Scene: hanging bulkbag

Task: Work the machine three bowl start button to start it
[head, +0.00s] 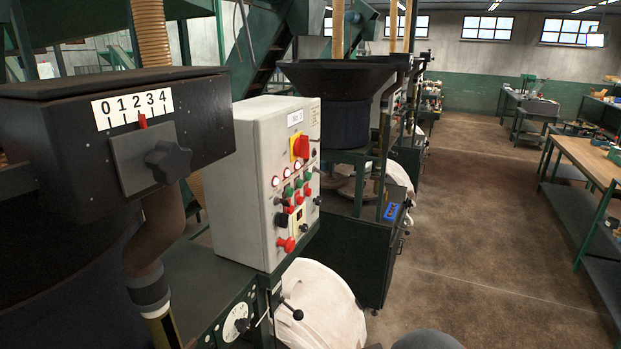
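A light grey control box (262,170) stands on a green machine at the centre left, its button face turned to the right and seen at a slant. The face carries several small green buttons (289,190), with red and black ones among and below them. The lettering is too small to read, so I cannot tell which is the bowl start button. A red rotary switch (301,147) on a yellow plate sits above, and a red mushroom button (287,244) sits low on the face. My gripper is not in view.
A black hopper box (60,150) with a 0-to-4 scale and knob juts out at the left. A pale bulging bag (318,305) and a black-knobbed lever (297,314) are below the control box. More machines stand behind. Brown floor (470,230) is open to the right, before workbenches (590,160).

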